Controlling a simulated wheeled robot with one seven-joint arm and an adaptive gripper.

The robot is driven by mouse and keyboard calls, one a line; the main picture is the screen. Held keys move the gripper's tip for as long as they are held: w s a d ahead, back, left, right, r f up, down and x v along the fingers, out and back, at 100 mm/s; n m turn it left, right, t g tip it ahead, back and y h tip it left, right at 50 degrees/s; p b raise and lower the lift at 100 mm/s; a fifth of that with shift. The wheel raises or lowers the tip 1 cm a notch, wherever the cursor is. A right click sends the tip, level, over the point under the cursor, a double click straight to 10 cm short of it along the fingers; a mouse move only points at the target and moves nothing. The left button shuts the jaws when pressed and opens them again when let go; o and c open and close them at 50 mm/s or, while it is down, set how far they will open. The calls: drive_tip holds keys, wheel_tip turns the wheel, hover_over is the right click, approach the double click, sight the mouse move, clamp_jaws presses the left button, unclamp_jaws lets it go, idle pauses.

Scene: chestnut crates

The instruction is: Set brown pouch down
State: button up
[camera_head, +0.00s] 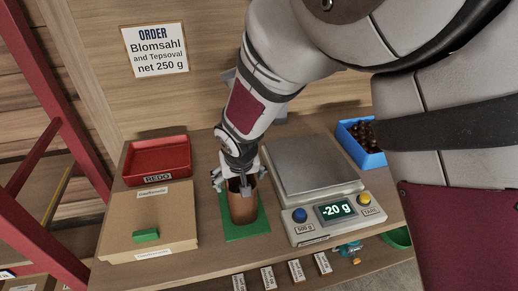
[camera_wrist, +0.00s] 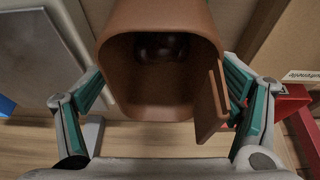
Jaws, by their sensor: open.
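The brown pouch (camera_head: 243,207) stands upright on the green mat (camera_head: 247,232) on the bench, left of the scale. Its top is open, and in the wrist view the pouch (camera_wrist: 117,70) shows dark, shiny contents deep inside, probably chestnuts. My gripper (camera_head: 240,180) is at the top of the pouch with its fingers on either side. In the wrist view my gripper (camera_wrist: 165,88) is open, its teal pads at the left and right of the pouch. I cannot tell whether a pad still touches the wall. The lower pouch is hidden in the wrist view.
The scale (camera_head: 314,168) reads -20 g and its plate is empty. A blue crate (camera_head: 372,158) of chestnuts stands behind right. A red REDO tray (camera_head: 157,174) and a cardboard box (camera_head: 170,205) with a green block (camera_head: 145,236) are at left. An order sign (camera_head: 154,50) reads net 250 g.

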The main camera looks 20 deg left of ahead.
drive_tip(key=v, duration=1.2)
drive_tip(key=d+r+m, duration=0.1)
drive_tip(key=d+r, duration=0.2)
drive_tip(key=d, duration=0.4)
drive_tip(key=d+r+m+h, duration=0.1)
drive_tip(key=d+r, duration=0.3)
drive_tip(key=d, duration=0.3)
drive_tip(key=d+r+m, duration=0.1)
drive_tip(key=d+r, duration=0.2)
drive_tip(key=d, duration=0.4)
drive_tip(key=s+d+r+m+t+h, duration=0.1)
drive_tip(key=s+d+r+m, duration=0.1)
drive_tip(key=s+d, duration=1.2)
drive_tip(key=shift+s+d+r+m, duration=0.35)
drive_tip(key=shift+d+m, duration=0.25)
drive_tip(key=shift+d, duration=0.45)
